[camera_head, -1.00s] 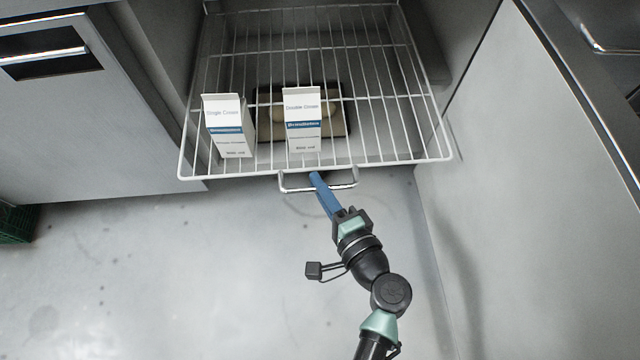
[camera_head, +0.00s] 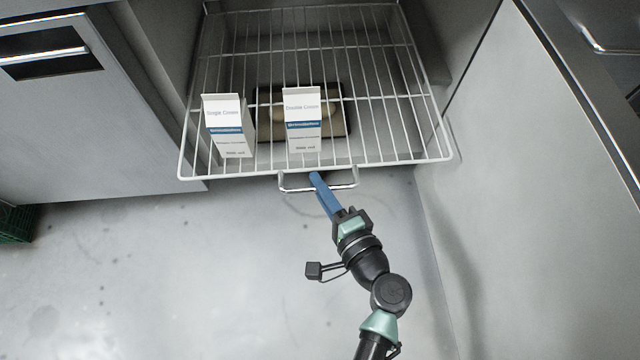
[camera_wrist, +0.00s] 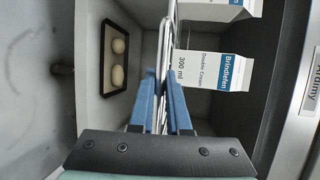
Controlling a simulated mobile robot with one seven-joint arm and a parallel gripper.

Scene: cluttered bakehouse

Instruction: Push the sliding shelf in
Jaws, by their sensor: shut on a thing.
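The sliding shelf (camera_head: 385,158) is a white wire rack that sticks out of the cabinet toward me. A metal bar handle (camera_head: 342,187) is fixed at its front edge. My gripper (camera_head: 315,177) has blue fingers and is shut on the handle, near its middle. In the wrist view the gripper (camera_wrist: 161,88) shows its two blue fingers on either side of the rack's front edge and handle; the exact contact is hard to see. Two cream cartons stand upright on the rack: a Single Cream carton (camera_head: 230,128) on the left and a Double Cream carton (camera_head: 302,122) near the middle.
Below the rack lies a dark-rimmed tray (camera_head: 264,130) with pale round pieces, also in the wrist view (camera_wrist: 103,78). A metal cabinet front (camera_head: 90,135) is at left and a pale door panel (camera_head: 530,190) at right. The floor in front is clear.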

